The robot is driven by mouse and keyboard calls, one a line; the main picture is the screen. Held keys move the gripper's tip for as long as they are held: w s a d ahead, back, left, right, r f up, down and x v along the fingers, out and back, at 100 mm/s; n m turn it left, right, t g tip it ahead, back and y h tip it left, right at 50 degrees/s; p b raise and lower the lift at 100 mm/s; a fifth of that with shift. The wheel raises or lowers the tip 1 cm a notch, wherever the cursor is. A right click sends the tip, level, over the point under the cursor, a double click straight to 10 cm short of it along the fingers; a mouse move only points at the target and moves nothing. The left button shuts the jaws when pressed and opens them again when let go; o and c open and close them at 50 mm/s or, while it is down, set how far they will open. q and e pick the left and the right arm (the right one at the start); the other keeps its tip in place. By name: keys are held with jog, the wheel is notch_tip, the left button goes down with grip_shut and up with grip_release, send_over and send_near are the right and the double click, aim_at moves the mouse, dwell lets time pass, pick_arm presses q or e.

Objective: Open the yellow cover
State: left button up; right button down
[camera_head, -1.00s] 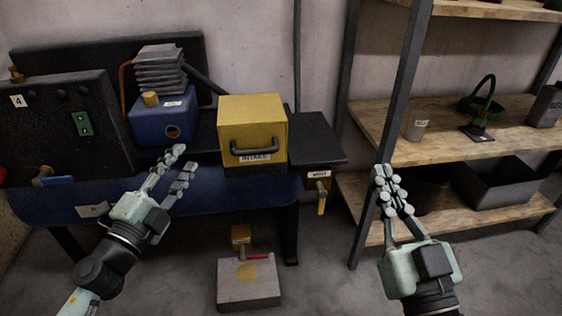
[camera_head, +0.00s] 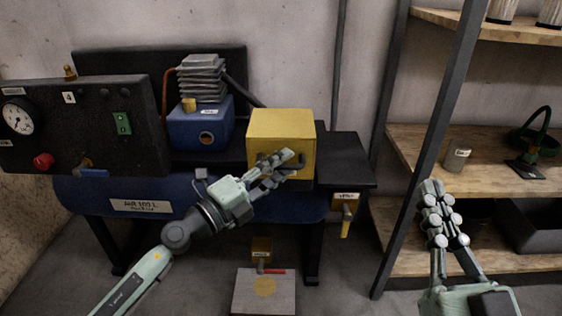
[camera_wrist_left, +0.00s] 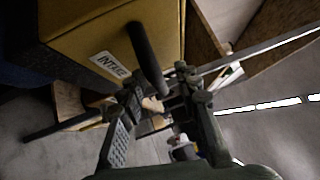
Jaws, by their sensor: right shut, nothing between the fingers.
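The yellow cover (camera_head: 281,126) is a box-like block on the dark bench top and looks closed. Its black bar handle (camera_wrist_left: 147,58) runs across the front face, beside a white label. In the head view my left gripper (camera_head: 276,171) is in front of the cover and hides much of the handle and label. Its fingers are apart, and in the left wrist view (camera_wrist_left: 160,103) they are close to the handle. I cannot tell whether they touch it. My right gripper (camera_head: 440,212) is shut and empty, before the shelf at the right.
A blue unit with grey fins (camera_head: 200,124) stands left of the cover. A black gauge panel (camera_head: 85,122) is further left. A metal shelf post (camera_head: 432,150) stands close to my right gripper. A grey block (camera_head: 263,292) lies on the floor.

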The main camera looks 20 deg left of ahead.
pick_arm(q)
jog(key=shift+w+d, duration=0.1)
jog(key=shift+w, duration=0.05)
jog(key=shift+c, duration=0.6)
grip_shut()
jog(key=shift+r, duration=0.1)
